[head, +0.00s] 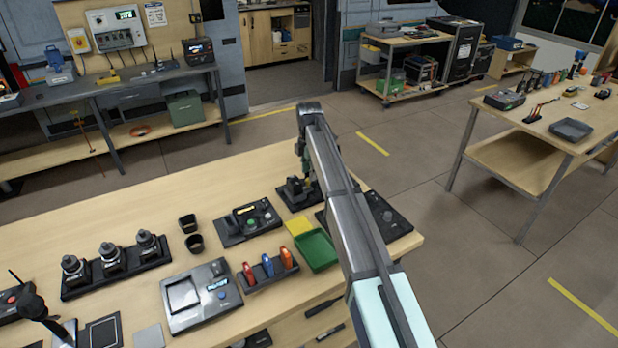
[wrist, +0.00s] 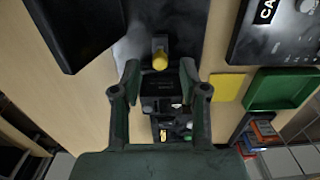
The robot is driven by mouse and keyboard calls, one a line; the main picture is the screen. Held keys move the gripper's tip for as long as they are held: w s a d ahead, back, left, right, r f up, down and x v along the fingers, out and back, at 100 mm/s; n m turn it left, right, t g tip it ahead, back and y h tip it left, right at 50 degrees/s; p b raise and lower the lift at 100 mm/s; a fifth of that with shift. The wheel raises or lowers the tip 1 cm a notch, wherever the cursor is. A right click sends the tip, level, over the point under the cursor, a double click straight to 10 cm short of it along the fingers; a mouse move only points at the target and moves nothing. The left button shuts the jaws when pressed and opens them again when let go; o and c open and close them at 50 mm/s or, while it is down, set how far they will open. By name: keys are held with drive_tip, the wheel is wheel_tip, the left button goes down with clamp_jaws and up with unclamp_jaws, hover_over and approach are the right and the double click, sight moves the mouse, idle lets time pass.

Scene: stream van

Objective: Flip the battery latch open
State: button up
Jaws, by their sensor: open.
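A dark latch unit (head: 297,195) stands on the near workbench, partly hidden by my arm in the head view. In the wrist view its grey lever with a yellow rounded tip (wrist: 160,62) sits on a dark base plate. My gripper (wrist: 160,74) is open over the unit, with one finger on each side of the yellow tip. The fingers look apart from the tip; I cannot tell the exact height gap. In the head view my gripper (head: 303,165) points down at the unit. I cannot tell the latch's exact position.
A black panel (head: 248,222) stands left of the unit, and another (head: 385,215) right of it. A yellow pad (head: 298,226) and green tray (head: 316,252) lie in front. Colored-handled tools (head: 268,267) stand in a rack. The bench behind the left panel is clear.

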wheel_tip(320, 180, up, 9)
drive_tip(key=shift+f, duration=0.15)
idle(0.4)
